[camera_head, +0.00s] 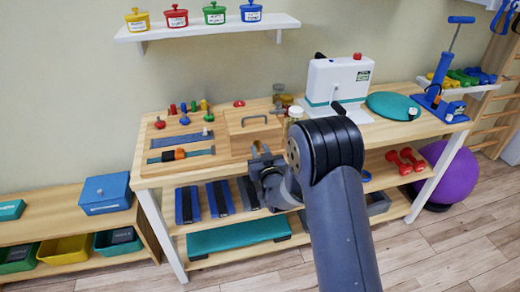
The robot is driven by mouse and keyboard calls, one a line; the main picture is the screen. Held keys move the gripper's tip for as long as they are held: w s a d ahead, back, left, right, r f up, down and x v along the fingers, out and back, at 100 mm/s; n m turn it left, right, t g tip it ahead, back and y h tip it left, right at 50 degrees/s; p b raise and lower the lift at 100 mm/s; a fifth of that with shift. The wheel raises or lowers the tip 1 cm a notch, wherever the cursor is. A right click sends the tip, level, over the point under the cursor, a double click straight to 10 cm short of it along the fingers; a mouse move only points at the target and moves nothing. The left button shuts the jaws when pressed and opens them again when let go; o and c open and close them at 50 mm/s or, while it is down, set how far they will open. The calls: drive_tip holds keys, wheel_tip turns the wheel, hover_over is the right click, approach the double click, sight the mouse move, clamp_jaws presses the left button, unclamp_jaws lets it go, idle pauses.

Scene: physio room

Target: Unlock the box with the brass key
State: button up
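A light wooden box (238,131) with a grey handle on its top stands on the wooden table, left of the white machine. My gripper (261,151) is in front of the box's front face, near the table's front edge. It looks close to the box, but I cannot tell whether it touches. My wrist and the small size of the fingers hide whether they are apart or closed. I cannot make out a brass key or a keyhole; the lower right of the box front is partly behind my gripper.
On the wooden table (150,180), a board with coloured pegs and sliders (180,137) lies left of the box. A white machine (338,82) and a teal disc (393,106) are to the right. Jars stand behind my wrist. A shelf with coloured pots (205,27) hangs above.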

drive_tip(key=shift+w+a, duration=0.1)
drive_tip(key=shift+w, duration=0.15)
drive_tip(key=shift+c, duration=0.3)
clamp_jaws()
